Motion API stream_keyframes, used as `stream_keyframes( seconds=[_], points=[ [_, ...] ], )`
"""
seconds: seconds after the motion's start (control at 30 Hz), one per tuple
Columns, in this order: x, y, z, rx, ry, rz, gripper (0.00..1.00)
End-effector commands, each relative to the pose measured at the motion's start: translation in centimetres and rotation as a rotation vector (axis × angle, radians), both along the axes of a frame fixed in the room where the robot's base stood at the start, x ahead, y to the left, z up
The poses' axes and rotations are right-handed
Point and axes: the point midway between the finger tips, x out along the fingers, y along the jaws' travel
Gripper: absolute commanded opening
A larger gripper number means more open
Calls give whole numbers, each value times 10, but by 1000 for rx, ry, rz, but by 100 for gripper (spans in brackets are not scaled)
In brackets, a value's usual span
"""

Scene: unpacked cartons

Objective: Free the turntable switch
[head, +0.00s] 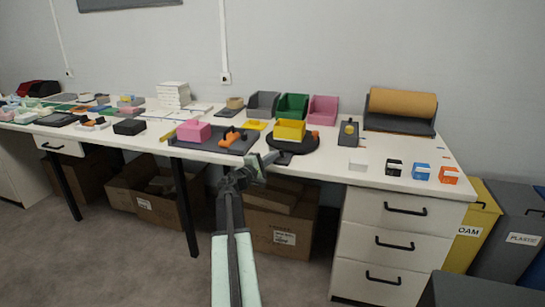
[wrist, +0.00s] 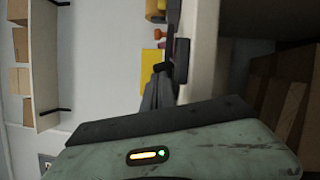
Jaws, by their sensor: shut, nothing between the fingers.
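The turntable (head: 302,149) is a black round disc near the front edge of the white table in the head view. A yellow open box (head: 290,130) sits on it, with a small orange piece (head: 315,134) at its right. A small dark block (head: 283,158) lies at the disc's front edge; I cannot tell for sure that it is the switch. My gripper (head: 272,157) is shut and empty at the table's front edge, just left of this block. In the wrist view my gripper (wrist: 160,72) points at a dark piece (wrist: 181,60) by the table edge; contact is unclear.
A dark mat (head: 215,143) with a pink block (head: 194,131) and an orange-and-black tool (head: 231,137) lies left of the turntable. Grey, green and pink bins (head: 292,106) stand behind. A dark board (head: 348,134) is at the right. Cartons (head: 282,225) and drawers (head: 395,240) are below.

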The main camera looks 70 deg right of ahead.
Motion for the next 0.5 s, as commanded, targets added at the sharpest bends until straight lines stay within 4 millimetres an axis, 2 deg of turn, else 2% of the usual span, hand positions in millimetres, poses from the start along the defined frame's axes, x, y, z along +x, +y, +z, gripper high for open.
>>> stream_keyframes(
  seconds=[0.5],
  points=[
    [-2,0,5,6,-103,0,0]
  ],
)
